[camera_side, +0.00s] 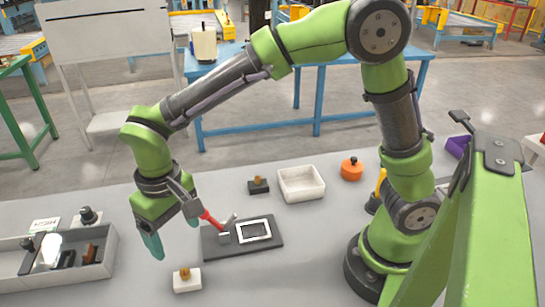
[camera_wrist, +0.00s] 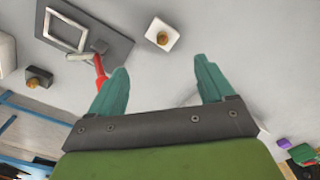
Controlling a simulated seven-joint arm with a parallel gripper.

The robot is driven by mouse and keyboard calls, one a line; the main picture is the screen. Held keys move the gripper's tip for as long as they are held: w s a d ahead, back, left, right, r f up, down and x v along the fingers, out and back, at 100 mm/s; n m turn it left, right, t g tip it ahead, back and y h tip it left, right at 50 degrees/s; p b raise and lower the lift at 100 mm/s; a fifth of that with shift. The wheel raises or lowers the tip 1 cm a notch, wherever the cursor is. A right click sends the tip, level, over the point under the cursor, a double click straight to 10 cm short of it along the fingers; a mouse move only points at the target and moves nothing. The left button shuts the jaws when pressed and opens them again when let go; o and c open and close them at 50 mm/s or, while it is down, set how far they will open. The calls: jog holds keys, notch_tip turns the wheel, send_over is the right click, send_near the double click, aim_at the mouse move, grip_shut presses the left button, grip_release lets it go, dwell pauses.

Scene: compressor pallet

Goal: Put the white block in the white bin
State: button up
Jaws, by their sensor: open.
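The white block (camera_side: 187,282) with a brass-coloured knob on top sits on the grey table near the front. It also shows in the wrist view (camera_wrist: 155,41), ahead of my fingertips. The white bin (camera_side: 301,195) stands farther back, right of centre, and looks empty. Part of a white box, apparently this bin, shows at the left edge of the wrist view (camera_wrist: 6,55). My gripper (camera_side: 172,236) has its teal fingers spread and nothing between them. It is above the table, behind and a little left of the white block, and apart from it. The open fingers also show in the wrist view (camera_wrist: 161,72).
A dark board (camera_side: 222,248) with a white frame and a red-handled tool lies between block and bin. A black block (camera_side: 258,190) with a knob stands left of the bin, an orange round piece (camera_side: 352,171) right of it. A grey divided tray (camera_side: 104,257) is at left.

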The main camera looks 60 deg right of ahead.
jog(key=s+d+r+m+t+y, duration=0.1)
jog(key=s+d+r+m+t, duration=0.1)
jog(key=d+r, duration=0.6)
jog(key=s+d+t, duration=0.1)
jog(key=d, duration=0.2)
jog(key=shift+s+d+r+y, duration=0.25)
jog(key=shift+d+r+y, duration=0.1)
jog(key=shift+y, duration=0.05)
jog(key=shift+o, duration=0.3)
jog(key=s+d+r+m+t, duration=0.2)
jog(key=s+d+t, duration=0.2)
jog(key=s+d, duration=0.3)
jog(key=shift+d, duration=0.45)
jog(key=shift+o, duration=0.4)
jog(key=shift+s+d, duration=0.15)
